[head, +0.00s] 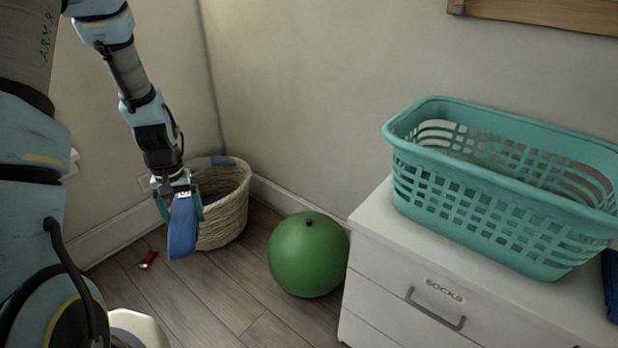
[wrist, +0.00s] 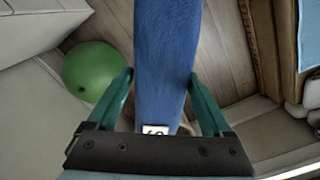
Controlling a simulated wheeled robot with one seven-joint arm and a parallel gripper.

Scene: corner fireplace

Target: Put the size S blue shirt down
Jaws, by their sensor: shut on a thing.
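My gripper (head: 176,192) is shut on the blue shirt (head: 183,228), which hangs down from it as a folded strip. In the wrist view the shirt (wrist: 165,65) runs between the two teal fingers (wrist: 160,100), with a white tag marked S (wrist: 155,130) near the gripper's base. In the head view the shirt hangs in the air in front of a woven basket (head: 225,215), apart from the floor. The basket has some dark blue cloth inside and over its rim.
A green ball (head: 308,254) lies on the wooden floor right of the basket. A teal laundry basket (head: 490,215) stands on a white drawer unit (head: 400,290) labelled SOCKS. A small red object (head: 148,259) lies on the floor at left. Bare floor (head: 195,300) is open in front.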

